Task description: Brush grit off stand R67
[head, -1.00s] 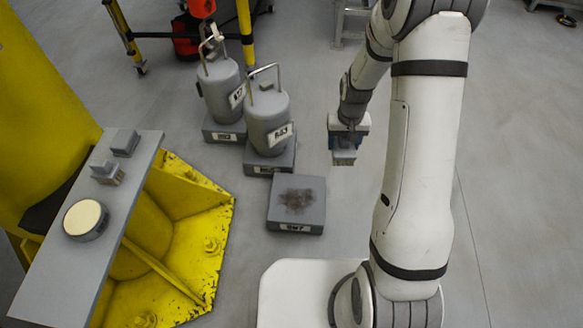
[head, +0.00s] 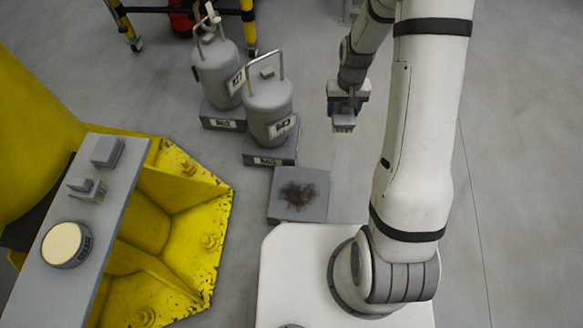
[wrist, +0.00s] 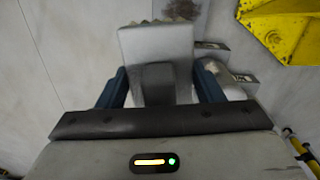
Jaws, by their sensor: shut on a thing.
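The stand (head: 323,207) is a low square grey block on the floor with a dark patch of grit (head: 297,195) on its top. Its front label is out of sight behind my white base. My gripper (head: 345,112) is shut on a grey brush (head: 344,126), its pale bristles pointing down. The brush is in the air, up and to the right of the stand in the head view, apart from it. In the wrist view the brush (wrist: 157,48) sits between the blue fingers, and part of the grit (wrist: 182,9) shows at the top edge.
Two grey canisters with handles (head: 269,105) (head: 217,72) stand on labelled blocks just behind the stand. A yellow column foot (head: 205,215) and a grey shelf (head: 105,205) with a round pale-faced item (head: 63,244) and small blocks are at left. The floor at right is clear.

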